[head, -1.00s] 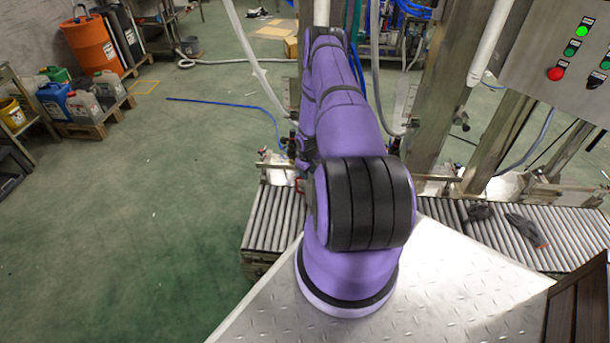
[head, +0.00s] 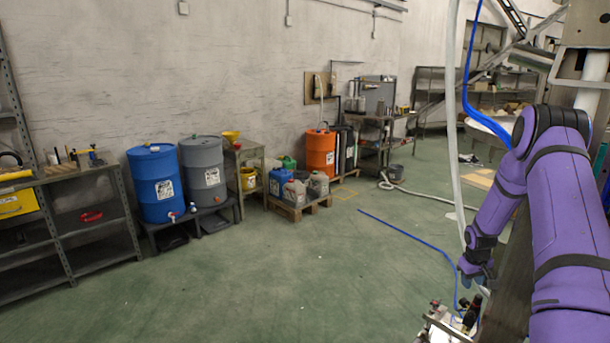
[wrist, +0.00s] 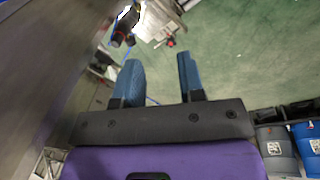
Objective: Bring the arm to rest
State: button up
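My purple arm (head: 562,215) stretches up and away along the right side of the head view. Green floor lies beyond the fingers.
A blue drum (head: 155,185), a grey drum (head: 203,175) and an orange drum (head: 320,153) stand along the wall. A shelf (head: 85,215) is at the left. A blue hose (head: 410,236) lies on the floor. The middle floor is clear.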

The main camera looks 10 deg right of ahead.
jog(key=a+r+t, duration=0.1)
jog(key=a+r, duration=0.4)
jog(key=r, duration=0.4)
jog(key=a+r, duration=0.5)
jog(key=r, duration=0.4)
jog(key=a+r+t, duration=0.1)
jog(key=a+r, duration=0.5)
jog(key=r, duration=0.4)
jog(key=s+a+r+t, duration=0.1)
jog(key=s+a+r, duration=0.9)
jog(key=a+r, duration=0.2)
jog(key=s+a+r, duration=0.1)
jog(key=s+a, duration=0.3)
jog(key=s, duration=0.3)
jog(key=s+a+r+t+y, duration=0.1)
jog(key=s+a+r, duration=0.1)
jog(key=s+a, duration=0.2)
jog(key=s+a+r, duration=0.2)
jog(key=s+a, duration=0.2)
jog(key=s, duration=0.6)
jog(key=shift+n+t+y, duration=0.4)
